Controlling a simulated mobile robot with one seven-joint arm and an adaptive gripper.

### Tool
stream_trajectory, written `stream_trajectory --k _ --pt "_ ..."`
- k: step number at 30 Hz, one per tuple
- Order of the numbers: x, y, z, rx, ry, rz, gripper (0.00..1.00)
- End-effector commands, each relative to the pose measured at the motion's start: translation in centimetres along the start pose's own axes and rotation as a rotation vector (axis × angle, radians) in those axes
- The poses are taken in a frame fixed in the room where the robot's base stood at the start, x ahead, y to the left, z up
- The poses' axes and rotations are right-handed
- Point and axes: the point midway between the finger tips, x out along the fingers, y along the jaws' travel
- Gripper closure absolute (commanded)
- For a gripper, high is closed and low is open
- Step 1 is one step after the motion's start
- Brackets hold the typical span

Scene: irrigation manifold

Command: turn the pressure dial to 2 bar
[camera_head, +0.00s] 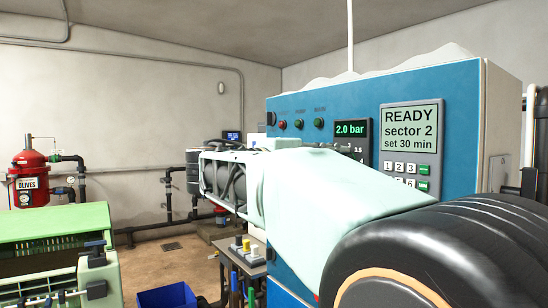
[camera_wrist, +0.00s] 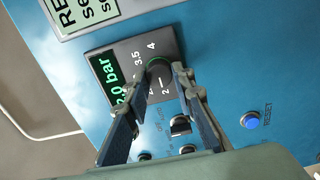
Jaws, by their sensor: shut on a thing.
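The pressure dial (camera_wrist: 158,66) is a small dark round knob on a grey scale plate (camera_wrist: 130,52) in the wrist view. Marks 2, 3.5 and 4 are legible around it. My gripper (camera_wrist: 157,82) is shut on the dial, one finger on each side. The fingers partly cover the dial and the lower scale, so its pointer is hard to make out. The green display (camera_head: 351,129) reads 2.0 bar in the head view; it also shows beside the dial in the wrist view (camera_wrist: 112,75). In the head view my arm hides the dial and gripper.
The blue cabinet (camera_head: 300,105) carries a keypad panel (camera_head: 411,130) reading READY, sector 2, set 30 min. In the wrist view, a black switch (camera_wrist: 180,125) is near the right finger, and a blue reset button (camera_wrist: 250,120) lies farther right.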

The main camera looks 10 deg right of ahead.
Motion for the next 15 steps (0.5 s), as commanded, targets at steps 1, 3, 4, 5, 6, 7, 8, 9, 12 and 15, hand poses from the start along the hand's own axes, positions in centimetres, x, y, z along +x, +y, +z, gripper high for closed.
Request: stream_trajectory --k 1,3,4,5,6,7,8,9,12,15 --pt "-0.01 0.11 -0.01 -0.009 0.001 0.001 1.0" --pt "-0.01 0.08 -0.02 -0.019 0.001 0.001 1.0" --pt "-0.01 0.07 -0.02 -0.023 0.001 0.001 1.0" --pt "-0.01 0.06 -0.02 -0.025 0.001 0.001 1.0" --pt "-0.01 0.05 -0.02 -0.028 0.001 0.001 1.0" --pt "-0.01 0.04 -0.02 -0.03 0.001 0.001 1.0" --pt "-0.01 0.04 -0.02 -0.031 0.001 0.001 1.0" --pt "-0.01 0.03 -0.01 -0.031 0.001 0.001 1.0" --pt "-0.01 0.02 -0.02 -0.031 0.001 0.001 1.0" --pt "-0.01 0.02 -0.01 -0.031 0.001 0.001 1.0"
